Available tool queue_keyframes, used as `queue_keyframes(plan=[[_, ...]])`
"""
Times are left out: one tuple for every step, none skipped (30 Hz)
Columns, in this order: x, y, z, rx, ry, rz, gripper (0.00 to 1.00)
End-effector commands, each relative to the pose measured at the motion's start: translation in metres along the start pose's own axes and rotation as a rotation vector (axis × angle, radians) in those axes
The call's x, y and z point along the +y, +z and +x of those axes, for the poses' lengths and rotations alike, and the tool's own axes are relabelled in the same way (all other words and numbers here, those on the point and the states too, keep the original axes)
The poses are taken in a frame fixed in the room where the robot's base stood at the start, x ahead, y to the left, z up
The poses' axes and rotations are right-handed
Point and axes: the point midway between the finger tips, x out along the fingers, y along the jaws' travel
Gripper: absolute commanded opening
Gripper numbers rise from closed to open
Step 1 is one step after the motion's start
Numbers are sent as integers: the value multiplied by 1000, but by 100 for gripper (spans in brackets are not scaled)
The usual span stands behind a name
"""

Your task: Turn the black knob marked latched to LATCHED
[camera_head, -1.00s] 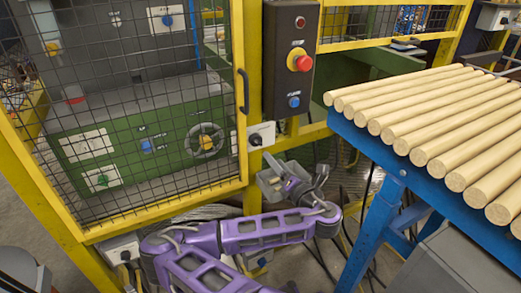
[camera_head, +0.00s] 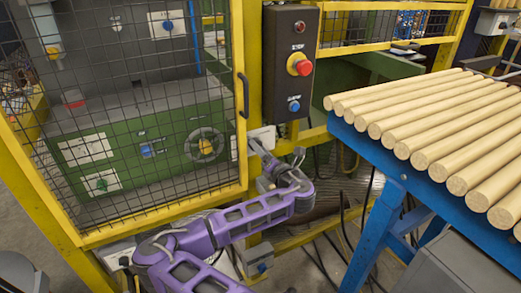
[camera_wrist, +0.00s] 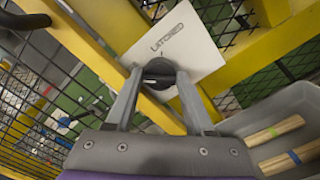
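The black knob (camera_wrist: 158,73) sits on a white plate (camera_wrist: 185,40) in the wrist view. The plate carries the word LATCHED above the knob. My gripper (camera_wrist: 159,74) points at the knob with its two fingers apart, one on each side of it. Small gaps seem to show between knob and fingers; contact is not clear. In the head view, the white plate (camera_head: 268,134) is on the yellow post beside the mesh door, and my gripper (camera_head: 256,146) is right at it, covering the knob there.
A black control box (camera_head: 290,60) with a red button is just above the plate. A yellow-framed mesh door (camera_head: 243,40) is at left. A blue table (camera_head: 385,165) with wooden rods stands at right. A grey bin (camera_wrist: 290,150) with wooden pieces lies lower right in the wrist view.

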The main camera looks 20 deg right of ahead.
Motion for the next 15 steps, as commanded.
queue_keyframes(plan=[[0, 0, 0, 0, 0, 0, 42], [0, 0, 0, 0, 0, 0, 37], [0, 0, 0, 0, 0, 0, 30], [0, 0, 0, 0, 0, 0, 24], [0, 0, 0, 0, 0, 0, 19], [0, 0, 0, 0, 0, 0, 12], [0, 0, 0, 0, 0, 0, 6], [0, 0, 0, 0, 0, 0, 1], [0, 0, 0, 0, 0, 0, 0], [0, 0, 0, 0, 0, 0, 0], [0, 0, 0, 0, 0, 1, 0], [0, 0, 0, 0, 0, 3, 0], [0, 0, 0, 0, 0, 6, 0], [1, 1, 0, 0, 1, 9, 0], [1, 1, 0, 0, 1, 16, 0]])
